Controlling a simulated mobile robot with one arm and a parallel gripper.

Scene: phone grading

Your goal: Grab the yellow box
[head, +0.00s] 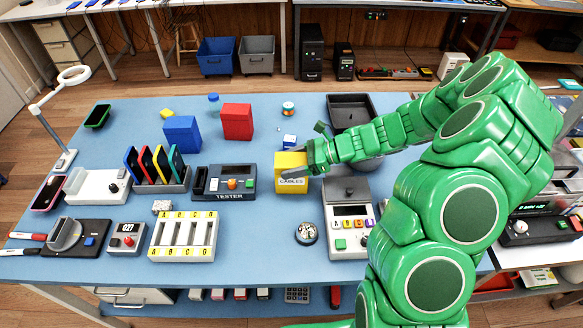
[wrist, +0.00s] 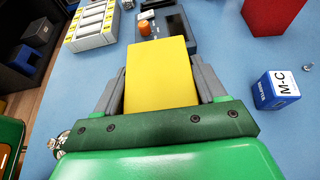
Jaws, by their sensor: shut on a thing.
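The yellow box (head: 291,180), labelled CABLES, is on or just above the blue table (head: 270,265), to the right of the tester. I cannot tell whether it touches the surface. My gripper (head: 318,155) reaches in from the right and is at the box. In the wrist view the yellow box (wrist: 160,75) sits between the two grey fingers of my gripper (wrist: 160,88), one against each side. The gripper is shut on it. The box's lower end is hidden behind the green gripper body.
The tester (head: 225,183) stands just left of the box. A red box (head: 237,121) and a blue box (head: 182,134) stand behind. A grading device (head: 349,218) stands at front right.

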